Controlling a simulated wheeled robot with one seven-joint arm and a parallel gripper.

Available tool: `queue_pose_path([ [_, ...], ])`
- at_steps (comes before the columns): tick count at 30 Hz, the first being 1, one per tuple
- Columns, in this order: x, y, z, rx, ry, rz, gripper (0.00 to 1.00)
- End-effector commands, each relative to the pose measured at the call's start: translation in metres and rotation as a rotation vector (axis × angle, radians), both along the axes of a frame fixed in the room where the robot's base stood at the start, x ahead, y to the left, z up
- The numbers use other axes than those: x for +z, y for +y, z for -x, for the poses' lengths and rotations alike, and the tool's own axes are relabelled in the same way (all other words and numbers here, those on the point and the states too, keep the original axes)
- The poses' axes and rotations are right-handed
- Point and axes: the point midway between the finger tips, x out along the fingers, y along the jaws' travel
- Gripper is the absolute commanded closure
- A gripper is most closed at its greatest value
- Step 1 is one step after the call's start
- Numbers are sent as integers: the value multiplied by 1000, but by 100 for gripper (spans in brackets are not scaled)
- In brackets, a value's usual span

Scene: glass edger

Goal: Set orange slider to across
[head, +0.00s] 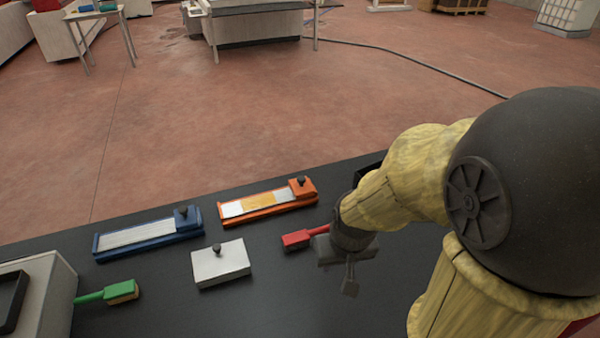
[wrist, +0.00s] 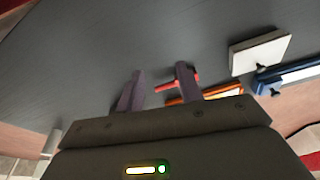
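The orange slider (head: 268,207) is a long orange tray on the black table, with a strip of white and yellow patches. Its orange block with a dark knob (head: 302,185) sits at the right end of the track. In the wrist view, part of the orange slider (wrist: 223,93) shows beyond the right finger, which partly hides it. My gripper (head: 350,284) is over the table to the right and nearer than the orange slider, apart from it. In the wrist view, its two fingers (wrist: 160,75) stand apart with nothing between them.
A blue slider (head: 148,236) lies left of the orange one. A white block with a knob (head: 220,262), a red brush (head: 305,237) and a green brush (head: 108,292) lie nearer. A grey box (head: 45,290) stands at far left. The table between them is bare.

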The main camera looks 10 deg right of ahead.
Motion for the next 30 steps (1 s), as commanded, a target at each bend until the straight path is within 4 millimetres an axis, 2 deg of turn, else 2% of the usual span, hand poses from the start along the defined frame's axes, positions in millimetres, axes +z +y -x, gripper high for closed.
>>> queue_pose_path([
  [5, 0, 0, 0, 0, 0, 0, 64],
  [7, 0, 0, 0, 0, 0, 0, 52],
  [8, 0, 0, -1, -1, 0, 0, 50],
  [11, 3, 1, -12, -8, -1, 1, 50],
  [13, 6, 3, -28, -18, -3, 2, 50],
  [17, 14, 8, -75, -57, -7, 7, 50],
  [24, 27, 20, -179, -178, -25, 23, 50],
  [30, 31, 31, -258, -303, -58, 38, 50],
])
